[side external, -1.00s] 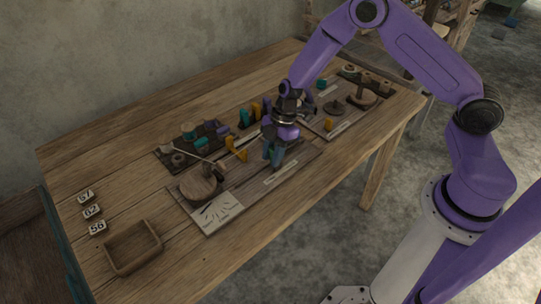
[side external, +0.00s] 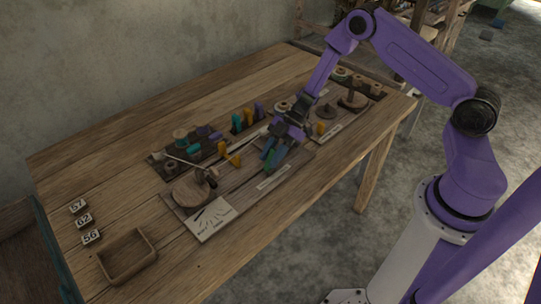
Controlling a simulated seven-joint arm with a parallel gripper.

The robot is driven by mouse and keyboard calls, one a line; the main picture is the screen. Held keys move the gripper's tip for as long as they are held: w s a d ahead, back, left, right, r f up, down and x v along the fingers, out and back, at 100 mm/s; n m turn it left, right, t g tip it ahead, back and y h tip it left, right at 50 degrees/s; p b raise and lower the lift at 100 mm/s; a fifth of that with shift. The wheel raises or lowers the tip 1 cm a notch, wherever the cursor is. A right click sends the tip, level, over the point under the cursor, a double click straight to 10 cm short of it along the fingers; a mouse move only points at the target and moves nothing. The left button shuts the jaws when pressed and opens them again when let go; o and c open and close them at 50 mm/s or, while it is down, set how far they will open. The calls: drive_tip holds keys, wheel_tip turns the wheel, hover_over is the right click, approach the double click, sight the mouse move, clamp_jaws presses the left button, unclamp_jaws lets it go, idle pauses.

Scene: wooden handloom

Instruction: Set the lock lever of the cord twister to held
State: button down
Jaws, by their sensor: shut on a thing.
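The cord twister appears to be the board (side external: 240,194) with a round wooden disc (side external: 188,192), a white dial card (side external: 211,219) and yellow uprights (side external: 223,148). My purple gripper (side external: 268,158) is over the right part of this board, tilted, with its blue fingers pointing down and left. It is shut on a small green part (side external: 269,166) low between the fingers. I cannot tell whether this is the lock lever; the fingers hide much of it, and its setting cannot be read.
Behind stand a dark rack with spools (side external: 181,134) and several coloured pegs (side external: 248,117). Another board (side external: 340,122) lies to the right. An empty wooden tray (side external: 127,256) and number tiles (side external: 83,220) are at front left. Bare table lies around the tray.

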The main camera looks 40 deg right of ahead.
drive_tip(key=shift+d, duration=0.1)
idle(0.3)
drive_tip(key=c, duration=0.9)
unclamp_jaws()
drive_tip(key=v, duration=1.7)
drive_tip(key=shift+d, duration=0.25)
drive_tip(key=s+a+r+m+g+h, duration=0.1)
drive_tip(key=s+a+r+g+h, duration=0.15)
drive_tip(key=s+a, duration=0.35)
drive_tip(key=s+a+r+g+h, duration=0.1)
drive_tip(key=s+a+r+h, duration=0.1)
drive_tip(key=s+a+r, duration=0.3)
drive_tip(key=s+r+m+t+h, duration=0.1)
drive_tip(key=s, duration=0.5)
drive_tip(key=s+r+m+t+h, duration=0.1)
drive_tip(key=s+m+h, duration=0.1)
drive_tip(key=s, duration=0.4)
drive_tip(key=s+a+r+m+t+h, duration=0.1)
drive_tip(key=s, duration=0.5)
drive_tip(key=shift+r+t+h, duration=0.35)
